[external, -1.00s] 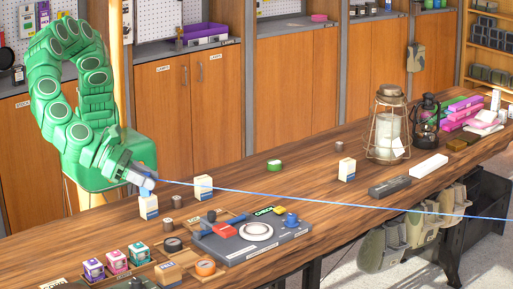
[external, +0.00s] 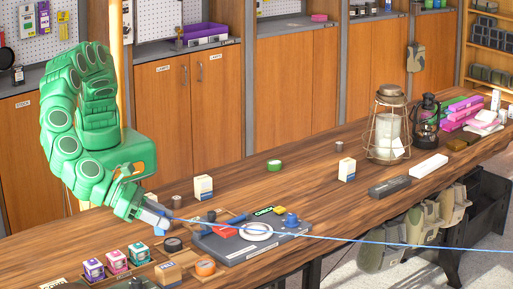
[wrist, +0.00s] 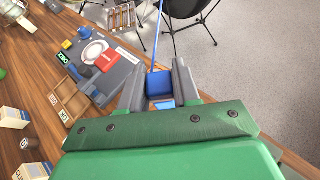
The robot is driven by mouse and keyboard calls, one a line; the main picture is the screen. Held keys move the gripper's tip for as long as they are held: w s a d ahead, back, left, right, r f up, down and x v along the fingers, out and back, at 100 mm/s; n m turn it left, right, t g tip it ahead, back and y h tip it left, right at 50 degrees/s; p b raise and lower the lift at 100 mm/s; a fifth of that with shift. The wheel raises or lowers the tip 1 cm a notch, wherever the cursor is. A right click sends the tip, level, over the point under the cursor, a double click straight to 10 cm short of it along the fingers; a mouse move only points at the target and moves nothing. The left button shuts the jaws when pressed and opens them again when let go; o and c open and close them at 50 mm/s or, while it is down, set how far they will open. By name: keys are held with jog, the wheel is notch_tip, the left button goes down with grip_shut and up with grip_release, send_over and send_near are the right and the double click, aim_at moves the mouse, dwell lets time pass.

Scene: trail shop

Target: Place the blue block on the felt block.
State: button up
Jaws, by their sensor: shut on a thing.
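My gripper (external: 164,222) is over the near-left part of the wooden counter, low beside the grey board. In the wrist view my gripper (wrist: 160,88) is shut on a blue block (wrist: 160,84), which sits between its two grey fingers. In the external view the fingers largely hide the block. I cannot tell for sure which thing is the felt block. A long dark grey block (external: 389,187) lies on the right half of the counter, near its front edge, but its material is unclear.
A thin blue line runs rightward from my gripper.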

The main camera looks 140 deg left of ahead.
jog(key=shift+w+d+f, duration=0.2)
jog(key=shift+w+f, duration=0.5)
jog(key=shift+f, duration=0.2)
jog(key=shift+w+d+f, duration=0.2)
jog(key=shift+w+f, duration=0.5)
jog(key=shift+f, duration=0.15)
jog(key=shift+w, duration=0.1)
jog(key=shift+w+f, duration=0.1)
jog(key=shift+f, duration=1.65)
jog(key=shift+f, duration=0.1)
jog(key=o, duration=1)
jog(key=shift+o, duration=0.2)
jog(key=shift+d, duration=0.1)
